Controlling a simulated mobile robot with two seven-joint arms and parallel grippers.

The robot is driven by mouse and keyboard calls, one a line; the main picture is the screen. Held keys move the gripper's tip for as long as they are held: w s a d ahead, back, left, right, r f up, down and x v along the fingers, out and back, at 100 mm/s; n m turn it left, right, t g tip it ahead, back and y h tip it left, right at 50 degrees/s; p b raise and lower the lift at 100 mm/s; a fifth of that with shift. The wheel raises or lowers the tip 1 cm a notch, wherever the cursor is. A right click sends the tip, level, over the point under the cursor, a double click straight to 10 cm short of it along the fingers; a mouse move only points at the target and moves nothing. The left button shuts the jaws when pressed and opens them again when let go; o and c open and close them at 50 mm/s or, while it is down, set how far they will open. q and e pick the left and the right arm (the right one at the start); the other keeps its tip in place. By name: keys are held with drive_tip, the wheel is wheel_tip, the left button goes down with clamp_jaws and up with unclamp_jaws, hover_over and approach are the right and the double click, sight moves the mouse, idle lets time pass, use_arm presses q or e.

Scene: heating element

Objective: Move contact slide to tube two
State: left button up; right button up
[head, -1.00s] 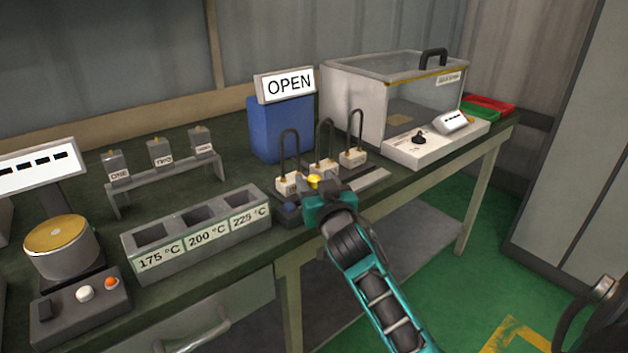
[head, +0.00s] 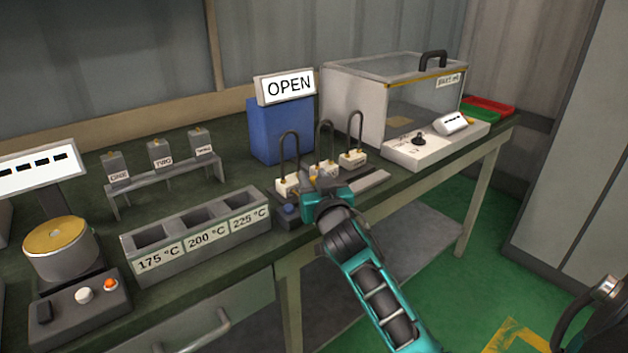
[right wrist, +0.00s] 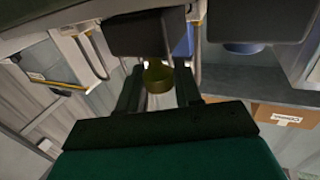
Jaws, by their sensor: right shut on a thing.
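Three dark U-shaped tubes stand in white blocks along the bench: the left tube (head: 290,155), the middle tube (head: 325,145) and the right tube (head: 357,130). My right gripper (head: 316,190) is low in front of the left and middle blocks. It is shut on the yellow knob of the contact slide; the knob (right wrist: 158,76) shows between the fingers in the right wrist view. In the head view the gripper covers most of the slide, so I cannot tell exactly which tube it lines up with.
A blue box (head: 281,130) with an OPEN sign (head: 286,86) stands behind. A clear-lidded case (head: 365,95) is at right, a three-well temperature block (head: 195,234) at left.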

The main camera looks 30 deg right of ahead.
clamp_jaws()
drive_tip(key=shift+d, duration=0.3)
drive_tip(key=d, duration=0.3)
drive_tip(key=d+p, duration=0.1)
drive_tip(key=d, duration=0.2)
drive_tip(key=d+p, duration=0.1)
drive_tip(key=d, duration=0.1)
drive_tip(key=shift+w+d, duration=0.35)
drive_tip(key=shift+d, duration=0.4)
use_arm(q)
drive_tip(key=shift+s+a+r, duration=0.25)
drive_tip(key=shift+s+a, duration=0.15)
drive_tip(key=shift+a, duration=0.3)
use_arm(e)
drive_tip(key=o, duration=0.6)
unclamp_jaws()
use_arm(q)
drive_tip(key=shift+w+d+r, duration=0.15)
drive_tip(key=shift+r, duration=0.1)
use_arm(e)
drive_tip(key=o, duration=0.3)
